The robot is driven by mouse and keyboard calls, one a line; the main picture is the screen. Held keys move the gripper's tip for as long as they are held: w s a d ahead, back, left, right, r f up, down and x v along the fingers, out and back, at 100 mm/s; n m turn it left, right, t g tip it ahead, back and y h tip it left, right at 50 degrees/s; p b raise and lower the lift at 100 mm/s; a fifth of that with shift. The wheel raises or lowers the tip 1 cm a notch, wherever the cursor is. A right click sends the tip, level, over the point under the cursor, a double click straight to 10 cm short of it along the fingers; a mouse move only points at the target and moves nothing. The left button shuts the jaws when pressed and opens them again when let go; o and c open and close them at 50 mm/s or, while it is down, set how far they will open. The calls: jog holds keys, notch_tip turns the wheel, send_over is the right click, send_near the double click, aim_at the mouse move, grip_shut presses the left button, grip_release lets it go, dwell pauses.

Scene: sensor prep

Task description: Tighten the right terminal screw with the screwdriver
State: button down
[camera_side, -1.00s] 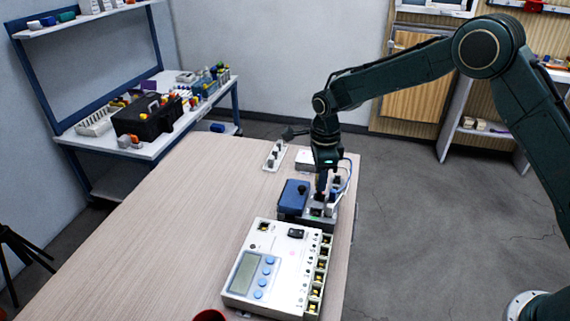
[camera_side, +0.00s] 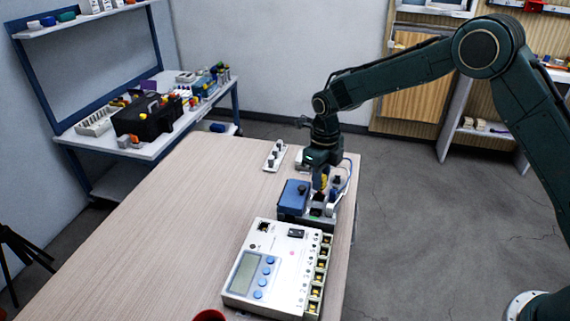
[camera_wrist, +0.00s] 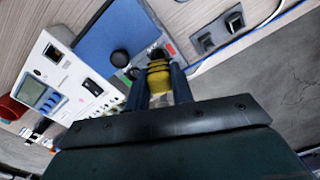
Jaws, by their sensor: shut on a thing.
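My gripper (camera_side: 320,187) points down over the sensor block with the blue cover (camera_side: 293,194), near the right edge of the wooden table. In the wrist view, my gripper (camera_wrist: 160,75) is shut on the screwdriver (camera_wrist: 159,78), whose yellow and black handle sits between the fingers. The handle shows only as a small yellow patch in the side view. The blue cover with its black knob (camera_wrist: 119,58) lies just beside the fingers. The screwdriver's tip and the right terminal screw are hidden, so I cannot tell whether they touch.
A white meter box (camera_side: 272,268) with a grey display and a row of terminals stands in front of the block. A white strip with dark pegs (camera_side: 274,156) lies behind it. The table's left side is clear.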

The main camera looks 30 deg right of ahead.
jog(key=c, duration=0.9)
grip_release()
jog(key=n, duration=1.3)
jog(key=shift+n, duration=2.4)
